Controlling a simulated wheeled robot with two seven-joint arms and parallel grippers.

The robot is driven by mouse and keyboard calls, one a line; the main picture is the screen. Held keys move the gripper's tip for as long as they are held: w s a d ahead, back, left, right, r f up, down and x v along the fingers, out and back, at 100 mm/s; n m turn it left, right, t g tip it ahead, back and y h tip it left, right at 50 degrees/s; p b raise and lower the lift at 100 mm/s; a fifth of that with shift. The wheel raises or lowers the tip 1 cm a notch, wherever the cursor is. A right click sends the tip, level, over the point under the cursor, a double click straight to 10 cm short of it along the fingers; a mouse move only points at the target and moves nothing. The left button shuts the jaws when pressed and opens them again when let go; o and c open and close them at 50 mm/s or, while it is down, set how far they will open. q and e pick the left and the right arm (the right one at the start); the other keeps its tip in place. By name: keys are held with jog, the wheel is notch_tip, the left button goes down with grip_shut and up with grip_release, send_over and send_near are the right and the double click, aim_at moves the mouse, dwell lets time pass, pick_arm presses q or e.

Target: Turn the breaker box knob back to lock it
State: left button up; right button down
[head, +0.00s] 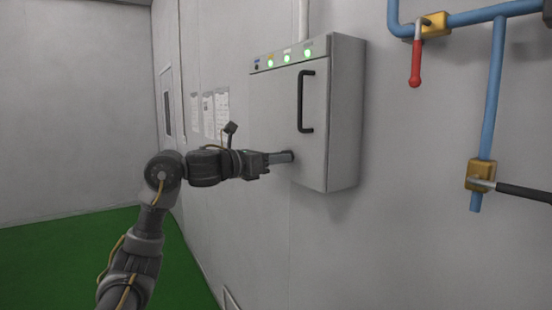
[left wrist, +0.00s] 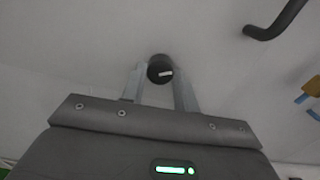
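The grey breaker box (head: 290,110) is on the wall, its door closed, with a black bar handle (head: 301,101). In the left wrist view the round black knob (left wrist: 159,66) shows between my fingertips; its white mark lies nearly level, towards the right. My left gripper (head: 291,156) reaches the lower left of the door, and its fingers hide most of the knob in the head view. In the left wrist view the left gripper (left wrist: 160,75) is open, one finger on each side of the knob, with a narrow gap at least on the left. My right gripper is out of view.
Green lamps (head: 286,58) are lit along the box top. Blue pipes (head: 491,90) at the right carry a red-handled valve (head: 416,63) and a black-handled lever (head: 525,193). Paper sheets (head: 209,112) hang left of the box. The green floor (head: 60,255) is clear.

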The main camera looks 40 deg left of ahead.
pick_arm(q)
jog(key=c, duration=0.4)
jog(key=shift+c, duration=0.2)
jog(key=shift+n, duration=0.4)
jog(key=n+p, duration=0.1)
jog(key=n, duration=1)
jog(key=shift+r+p, duration=0.1)
jog(key=shift+p, duration=0.3)
jog(key=shift+a, duration=0.1)
jog(key=o, duration=1)
